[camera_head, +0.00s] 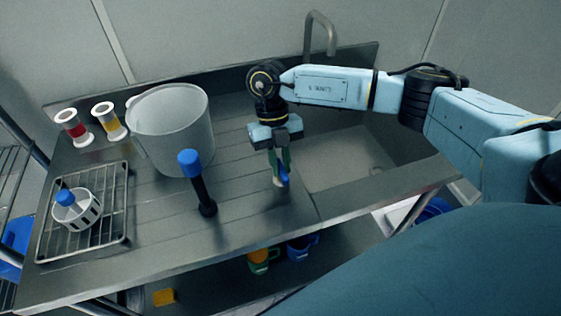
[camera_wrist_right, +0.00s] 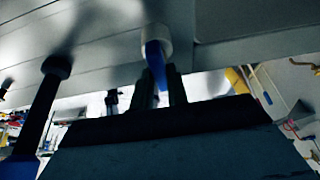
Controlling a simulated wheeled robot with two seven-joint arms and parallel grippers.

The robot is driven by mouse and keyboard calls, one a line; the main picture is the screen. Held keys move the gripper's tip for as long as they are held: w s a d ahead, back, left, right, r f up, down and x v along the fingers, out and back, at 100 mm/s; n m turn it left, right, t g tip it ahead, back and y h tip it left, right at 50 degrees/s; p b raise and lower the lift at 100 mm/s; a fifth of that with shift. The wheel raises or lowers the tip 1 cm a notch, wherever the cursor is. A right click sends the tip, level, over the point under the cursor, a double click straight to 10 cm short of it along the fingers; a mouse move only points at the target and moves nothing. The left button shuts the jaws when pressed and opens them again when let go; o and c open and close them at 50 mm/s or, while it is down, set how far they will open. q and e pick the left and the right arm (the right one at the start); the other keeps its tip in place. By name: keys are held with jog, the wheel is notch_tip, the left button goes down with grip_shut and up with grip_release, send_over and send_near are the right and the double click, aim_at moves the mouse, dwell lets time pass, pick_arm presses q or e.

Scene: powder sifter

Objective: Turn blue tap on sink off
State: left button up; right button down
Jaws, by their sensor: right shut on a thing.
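The blue tap (camera_head: 284,179) is at the front of the metal counter, just left of the sink basin (camera_head: 345,170). It has a small blue lever on a pale base. My right gripper (camera_head: 279,168) points down from above and is shut on the tap's blue lever. In the right wrist view, the blue lever (camera_wrist_right: 156,56) and its pale base show at the fingertips of my right gripper (camera_wrist_right: 160,82). The lever's exact angle is hard to tell. The metal spout (camera_head: 320,32) curves up behind the basin. My left gripper is not in view.
A black upright stick with a blue top (camera_head: 190,163) stands close left of the gripper. A large pale pot (camera_head: 170,120), red (camera_head: 72,128) and yellow (camera_head: 108,121) containers and a wire rack (camera_head: 110,220) are further left. Mugs (camera_head: 262,258) sit below the counter.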

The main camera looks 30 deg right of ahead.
jog(key=shift+w+r, duration=0.1)
jog(key=c, duration=1.4)
grip_release()
jog(key=v, duration=1.3)
jog(key=shift+r+b, duration=0.15)
jog(key=shift+b, duration=0.25)
